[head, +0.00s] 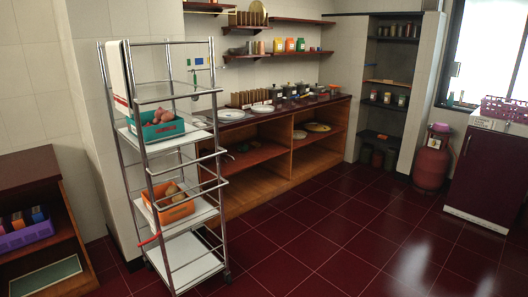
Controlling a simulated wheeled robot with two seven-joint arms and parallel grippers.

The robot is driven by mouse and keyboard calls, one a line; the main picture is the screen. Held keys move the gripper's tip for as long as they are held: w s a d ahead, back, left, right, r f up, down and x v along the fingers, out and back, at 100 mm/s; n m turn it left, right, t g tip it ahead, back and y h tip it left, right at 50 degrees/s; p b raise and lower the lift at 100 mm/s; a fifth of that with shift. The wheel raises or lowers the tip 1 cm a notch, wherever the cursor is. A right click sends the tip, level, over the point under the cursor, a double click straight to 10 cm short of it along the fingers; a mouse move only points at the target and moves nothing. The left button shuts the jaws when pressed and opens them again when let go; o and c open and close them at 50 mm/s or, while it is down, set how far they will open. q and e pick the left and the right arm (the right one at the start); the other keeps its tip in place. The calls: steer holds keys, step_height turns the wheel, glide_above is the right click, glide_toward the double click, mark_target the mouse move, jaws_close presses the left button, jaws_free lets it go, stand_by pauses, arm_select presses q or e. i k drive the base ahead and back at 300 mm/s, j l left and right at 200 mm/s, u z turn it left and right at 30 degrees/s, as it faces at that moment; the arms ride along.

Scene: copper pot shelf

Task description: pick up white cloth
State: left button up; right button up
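A white cloth (114,75) with a red stripe near its lower end hangs over the top left side of a metal rack trolley (160,142). The cloth hangs down flat and upright, with its lower end above the teal basket. Its far side is hidden. Neither of my grippers shows in the head view.
The trolley holds a teal basket (152,131) and an orange basket (168,207). A low wooden shelf (32,178) stands at the left. A long counter (262,117) runs behind. A red gas cylinder (431,162) stands at the right. The tiled floor (345,235) in front is clear.

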mark_target(200, 124)
steer(key=i+z, duration=0.1)
steer(key=i, duration=0.85)
steer(key=i+j+z, duration=0.1)
steer(key=i, duration=0.85)
steer(key=i+z, duration=0.35)
steer(key=i, duration=0.4)
steer(key=i+j+z, duration=0.2)
steer(key=i+z, duration=0.15)
steer(key=i, duration=0.35)
steer(key=i+u, duration=0.35)
steer(key=i, duration=0.2)
steer(key=i+l+u, duration=0.15)
steer(key=i+u, duration=0.15)
steer(key=i, duration=0.2)
steer(key=i+j+u, duration=0.1)
steer(key=i+u, duration=0.15)
steer(key=u, duration=0.15)
steer(key=i+u, duration=0.25)
steer(key=u, duration=0.15)
steer(key=i+l+u, duration=0.1)
steer(key=i+u, duration=0.3)
steer(key=i+l+u, duration=0.15)
steer(key=u, duration=0.25)
steer(key=i+l+u, duration=0.2)
steer(key=i+u, duration=0.25)
steer(key=i+l+u, duration=0.3)
steer(key=u, duration=0.15)
